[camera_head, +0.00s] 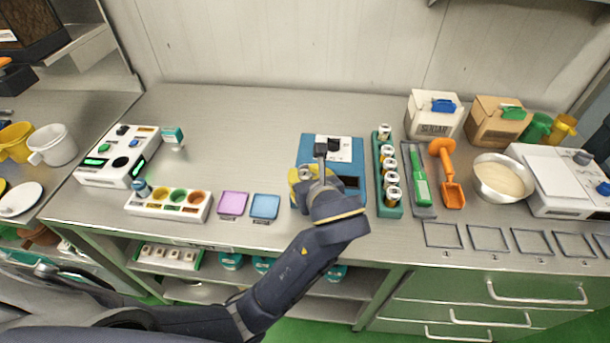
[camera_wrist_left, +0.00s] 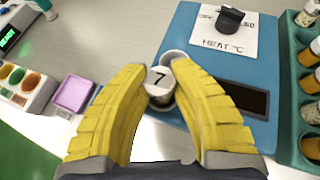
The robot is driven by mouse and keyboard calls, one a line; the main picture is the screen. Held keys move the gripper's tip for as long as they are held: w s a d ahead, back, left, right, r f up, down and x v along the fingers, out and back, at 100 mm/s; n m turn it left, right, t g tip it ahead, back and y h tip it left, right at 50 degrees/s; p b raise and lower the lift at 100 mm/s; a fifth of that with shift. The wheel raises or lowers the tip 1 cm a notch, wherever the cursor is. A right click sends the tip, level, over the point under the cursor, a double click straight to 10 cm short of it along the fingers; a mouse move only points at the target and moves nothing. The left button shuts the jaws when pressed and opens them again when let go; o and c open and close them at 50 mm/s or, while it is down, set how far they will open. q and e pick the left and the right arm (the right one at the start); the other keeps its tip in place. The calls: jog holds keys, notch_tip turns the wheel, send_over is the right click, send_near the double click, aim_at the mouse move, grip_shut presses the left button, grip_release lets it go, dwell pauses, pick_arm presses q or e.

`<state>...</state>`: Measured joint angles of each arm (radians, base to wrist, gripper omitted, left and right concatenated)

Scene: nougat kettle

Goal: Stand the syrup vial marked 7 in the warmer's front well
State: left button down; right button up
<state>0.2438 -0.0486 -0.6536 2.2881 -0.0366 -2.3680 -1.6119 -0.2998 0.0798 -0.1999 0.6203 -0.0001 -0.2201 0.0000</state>
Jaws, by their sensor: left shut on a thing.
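The syrup vial marked 7 (camera_wrist_left: 159,80) is between the yellow fingers of my left gripper (camera_wrist_left: 160,95), which is shut on it. Its lid with the 7 faces the wrist camera; the lower body is mostly hidden. The blue warmer (camera_head: 358,155) has a white heat dial panel and a dark display, and also shows in the wrist view (camera_wrist_left: 185,35). A pale round well rim (camera_wrist_left: 175,57) shows just beyond the vial, partly covered by it. In the head view my left gripper (camera_head: 305,178) is over the warmer's left front part. My right gripper is not in view.
A green rack (camera_head: 391,211) with several vials stands right of the warmer. Purple (camera_head: 233,204) and blue (camera_head: 265,207) pads and a white block with coloured cups (camera_head: 167,207) lie to the left. A green scoop (camera_head: 420,185) and an orange scoop (camera_head: 453,193) lie farther right.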

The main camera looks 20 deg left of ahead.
pick_arm(q)
jog(key=shift+f, duration=0.6)
dwell(0.6)
jog(key=c, duration=1.5)
grip_release()
